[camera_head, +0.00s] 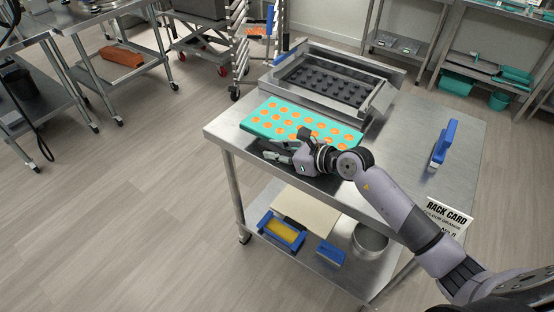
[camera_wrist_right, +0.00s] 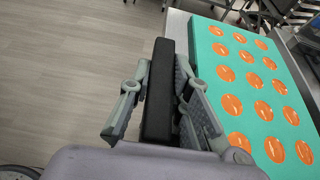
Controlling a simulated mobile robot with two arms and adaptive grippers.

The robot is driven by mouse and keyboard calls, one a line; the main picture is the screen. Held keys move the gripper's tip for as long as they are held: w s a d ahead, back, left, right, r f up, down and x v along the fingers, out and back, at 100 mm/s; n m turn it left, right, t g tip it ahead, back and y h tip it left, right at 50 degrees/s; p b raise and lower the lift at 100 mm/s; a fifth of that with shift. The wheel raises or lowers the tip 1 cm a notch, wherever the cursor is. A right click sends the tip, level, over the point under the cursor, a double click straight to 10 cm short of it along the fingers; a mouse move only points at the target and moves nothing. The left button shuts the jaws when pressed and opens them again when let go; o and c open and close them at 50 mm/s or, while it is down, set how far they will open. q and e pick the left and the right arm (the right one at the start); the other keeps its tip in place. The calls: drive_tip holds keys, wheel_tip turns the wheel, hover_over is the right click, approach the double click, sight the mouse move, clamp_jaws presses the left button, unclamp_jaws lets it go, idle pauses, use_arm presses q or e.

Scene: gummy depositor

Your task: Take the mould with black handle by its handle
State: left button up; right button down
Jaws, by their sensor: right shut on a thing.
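The mould (camera_head: 318,130) is a flat teal slab with rows of orange-filled cavities, lying on the steel table. It also fills the right side of the right wrist view (camera_wrist_right: 237,103). Its black handle (camera_wrist_right: 158,95) shows as a dark bar along the mould's near left side. My right gripper (camera_head: 272,150) is at the table's near edge beside the mould; in the right wrist view its fingers (camera_wrist_right: 152,105) are on both sides of the black handle, shut on it. In the head view the gripper hides most of the handle. My left gripper is not in view.
A steel frame with a dark mould (camera_head: 330,82) stands behind the teal mould. A blue-handled tool (camera_head: 444,143) and a rack card (camera_head: 446,218) lie on the table's right part. The lower shelf holds a blue tray (camera_head: 281,232) and a steel bowl (camera_head: 369,241). The table's middle right is clear.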

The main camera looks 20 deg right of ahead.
wheel_tip(320, 180, up, 15)
drive_tip(key=b, duration=0.1)
drive_tip(key=shift+r, duration=0.15)
idle(0.5)
idle(0.4)
drive_tip(key=c, duration=1.9)
unclamp_jaws()
drive_tip(key=shift+c, duration=0.2)
clamp_jaws()
